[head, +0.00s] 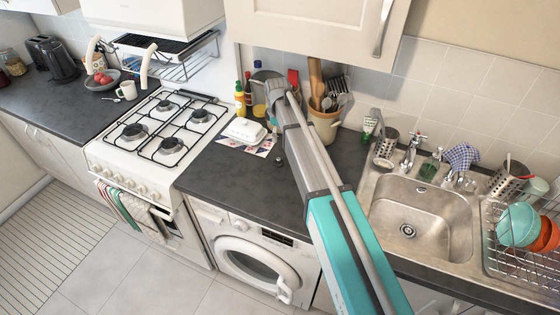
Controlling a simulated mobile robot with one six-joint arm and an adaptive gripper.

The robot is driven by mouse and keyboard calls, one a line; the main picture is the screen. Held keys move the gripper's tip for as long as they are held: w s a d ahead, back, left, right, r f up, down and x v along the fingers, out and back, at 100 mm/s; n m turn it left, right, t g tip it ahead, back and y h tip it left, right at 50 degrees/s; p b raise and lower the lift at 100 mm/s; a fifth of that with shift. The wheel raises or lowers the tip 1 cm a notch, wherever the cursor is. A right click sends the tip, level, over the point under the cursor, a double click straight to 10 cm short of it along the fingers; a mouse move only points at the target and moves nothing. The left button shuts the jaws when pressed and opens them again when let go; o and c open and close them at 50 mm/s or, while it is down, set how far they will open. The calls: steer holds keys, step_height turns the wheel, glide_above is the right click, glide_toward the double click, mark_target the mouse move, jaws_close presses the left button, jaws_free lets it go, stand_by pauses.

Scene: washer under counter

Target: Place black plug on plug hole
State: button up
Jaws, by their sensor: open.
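A small dark round thing (278,162) lies on the dark counter between the hob and the sink, just left of my arm. It may be the black plug, but it is too small to be sure. The plug hole (407,230) is a round metal drain in the floor of the steel sink (440,205), and nothing covers it. My teal and grey arm reaches from the bottom of the view up over the counter. I cannot make out my gripper's fingers at its far end.
Behind the arm's end stand bottles (240,98) and a utensil pot (325,122). A white butter dish (245,130) lies left of it. The tap (411,150) and cups line the sink's back edge. A dish rack (520,245) stands right. A cupboard (320,25) hangs above.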

mark_target(278, 159)
steer(key=shift+f, duration=0.1)
step_height(278, 159, down, 8)
steer(key=b, duration=0.8)
steer(key=shift+s+f+b, duration=0.15)
steer(key=shift+f+b, duration=0.1)
steer(key=shift+b, duration=0.1)
stand_by(0.5)
steer(key=shift+d+f+b, duration=0.1)
steer(key=shift+f+b, duration=2.5)
steer(key=shift+s+r, duration=0.1)
steer(key=shift+s, duration=0.05)
jaws_close()
